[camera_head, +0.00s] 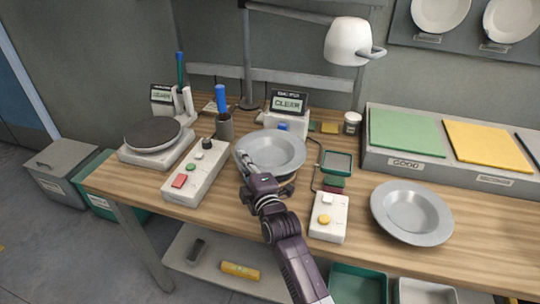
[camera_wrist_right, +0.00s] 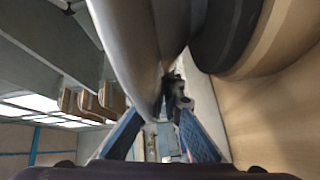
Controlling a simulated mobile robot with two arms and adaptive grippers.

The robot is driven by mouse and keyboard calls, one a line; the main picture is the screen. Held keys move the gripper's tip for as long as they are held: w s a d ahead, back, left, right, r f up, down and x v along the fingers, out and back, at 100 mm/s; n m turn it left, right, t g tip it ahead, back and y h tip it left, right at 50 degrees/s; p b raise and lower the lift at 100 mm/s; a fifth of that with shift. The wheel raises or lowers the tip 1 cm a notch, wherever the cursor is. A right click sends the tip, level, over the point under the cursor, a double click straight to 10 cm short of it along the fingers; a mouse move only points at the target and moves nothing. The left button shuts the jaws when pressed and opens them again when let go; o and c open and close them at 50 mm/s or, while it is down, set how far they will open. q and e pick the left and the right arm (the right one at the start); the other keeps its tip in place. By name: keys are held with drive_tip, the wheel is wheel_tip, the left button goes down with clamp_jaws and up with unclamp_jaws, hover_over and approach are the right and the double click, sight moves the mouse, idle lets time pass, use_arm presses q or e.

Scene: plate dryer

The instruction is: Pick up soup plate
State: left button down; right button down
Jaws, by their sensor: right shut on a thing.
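A grey metal soup plate (camera_head: 275,149) is at the middle of the bench in the head view. My right gripper (camera_head: 247,162) is shut on its near left rim. In the right wrist view the plate (camera_wrist_right: 135,45) shows edge-on, running down between the blue fingers (camera_wrist_right: 158,135). A dark round base (camera_wrist_right: 225,35) lies beside it there, mostly hidden under the plate in the head view. I cannot tell for sure whether plate and base touch. A second grey plate (camera_head: 411,212) lies on the bench to the right. My left gripper is not in view.
A white control box (camera_head: 196,172) stands left of the plate and a button box (camera_head: 328,217) right of it. A display reading "CLEAR" (camera_head: 289,103) stands behind. A dark hotplate (camera_head: 152,135) is at left, a green and yellow sorting panel (camera_head: 405,133) at right. A white lamp (camera_head: 348,40) hangs above.

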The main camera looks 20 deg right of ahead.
drive_tip(key=shift+r, duration=0.15)
drive_tip(key=shift+r, duration=0.1)
